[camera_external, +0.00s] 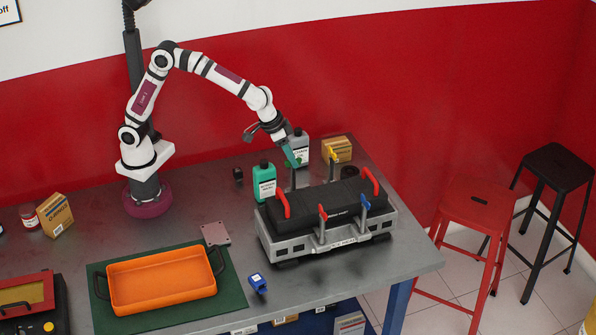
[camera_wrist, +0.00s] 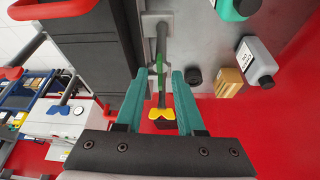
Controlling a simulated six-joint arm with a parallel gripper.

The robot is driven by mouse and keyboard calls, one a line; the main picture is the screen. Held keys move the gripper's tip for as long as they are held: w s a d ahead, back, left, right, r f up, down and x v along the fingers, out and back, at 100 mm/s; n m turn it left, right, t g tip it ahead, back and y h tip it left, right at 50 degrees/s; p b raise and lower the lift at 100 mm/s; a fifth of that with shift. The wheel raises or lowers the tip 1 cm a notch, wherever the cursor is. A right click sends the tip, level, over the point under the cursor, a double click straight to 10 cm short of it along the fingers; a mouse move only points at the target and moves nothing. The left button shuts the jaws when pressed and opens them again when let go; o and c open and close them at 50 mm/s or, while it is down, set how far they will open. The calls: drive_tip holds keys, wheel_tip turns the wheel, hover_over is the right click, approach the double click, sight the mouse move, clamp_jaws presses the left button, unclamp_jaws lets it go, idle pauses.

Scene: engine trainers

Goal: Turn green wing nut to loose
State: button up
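The engine trainer is a grey block with a black cover (camera_external: 325,213) and two red handles, on the metal table. In the wrist view the green wing nut (camera_wrist: 158,70) sits on a grey post beside the black cover (camera_wrist: 88,45), seen nearly edge-on. My gripper (camera_wrist: 158,74) is open, with one teal fingertip on each side of the green wing nut and visible gaps between. In the external view my gripper (camera_external: 291,159) points down at the trainer's back left post and hides most of the nut there.
Other wing nuts are yellow (camera_external: 331,153), red (camera_external: 323,212) and blue (camera_external: 364,203). A green bottle (camera_external: 264,184), a grey bottle (camera_external: 300,146) and a cardboard box (camera_external: 338,150) stand close behind the trainer. An orange tray (camera_external: 162,280) lies to the left.

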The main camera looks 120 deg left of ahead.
drive_tip(key=v, duration=1.5)
drive_tip(key=shift+s+r, duration=0.2)
drive_tip(key=shift+r, duration=0.1)
drive_tip(key=shift+d, duration=0.1)
drive_tip(key=shift+n, duration=0.6)
drive_tip(key=x, duration=1.6)
drive_tip(key=shift+w, duration=0.1)
drive_tip(key=shift+r, duration=0.1)
drive_tip(key=shift+c, duration=0.3)
clamp_jaws()
